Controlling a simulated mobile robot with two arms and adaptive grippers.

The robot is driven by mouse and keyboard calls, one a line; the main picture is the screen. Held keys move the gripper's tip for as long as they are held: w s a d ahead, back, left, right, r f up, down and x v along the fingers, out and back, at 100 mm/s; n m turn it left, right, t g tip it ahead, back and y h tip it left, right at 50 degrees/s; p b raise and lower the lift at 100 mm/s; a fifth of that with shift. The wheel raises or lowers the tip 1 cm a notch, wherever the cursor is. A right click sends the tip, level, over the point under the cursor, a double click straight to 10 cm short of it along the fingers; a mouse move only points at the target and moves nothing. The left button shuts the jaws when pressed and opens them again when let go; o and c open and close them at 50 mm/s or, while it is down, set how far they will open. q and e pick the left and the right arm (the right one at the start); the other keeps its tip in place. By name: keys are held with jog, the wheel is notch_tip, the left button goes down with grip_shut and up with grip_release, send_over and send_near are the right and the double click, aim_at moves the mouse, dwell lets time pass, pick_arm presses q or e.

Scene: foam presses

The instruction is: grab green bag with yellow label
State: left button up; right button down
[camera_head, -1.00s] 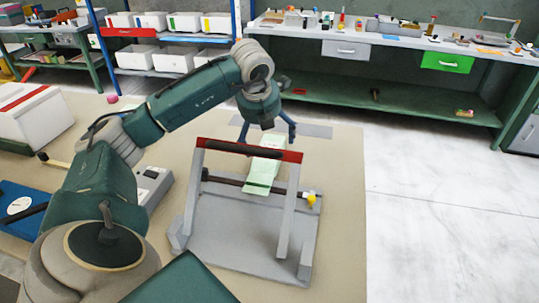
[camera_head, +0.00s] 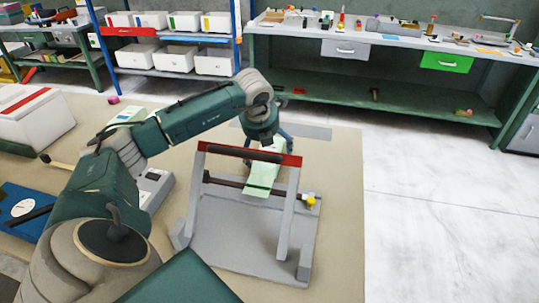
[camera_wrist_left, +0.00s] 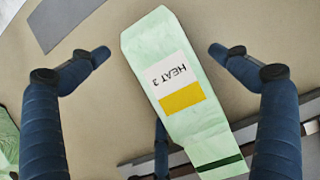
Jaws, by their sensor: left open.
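The pale green bag (camera_wrist_left: 165,50) has a white label reading "HEAT 3" with a yellow block (camera_wrist_left: 181,99). In the head view the bag (camera_head: 262,178) lies through the press frame, across its dark bar, and is partly hidden by the red top bar. My left gripper (camera_head: 268,143) is behind the red bar, over the bag's far end. In the left wrist view the open fingers (camera_wrist_left: 157,52) stand on both sides of the bag with clear gaps. A third finger shows partly behind the bag. My right gripper is not in view.
The grey press (camera_head: 232,240) with its red top bar (camera_head: 225,150) stands close in front of my left gripper. Another pale green bag (camera_head: 128,116) lies behind my arm. A white box (camera_head: 35,122) is at the left. A grey strip (camera_head: 312,131) lies behind the press.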

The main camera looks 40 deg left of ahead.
pick_arm(q)
jog(key=shift+f, duration=0.25)
dwell(0.4)
jog(key=c, duration=1.4)
jog(key=shift+r, duration=0.15)
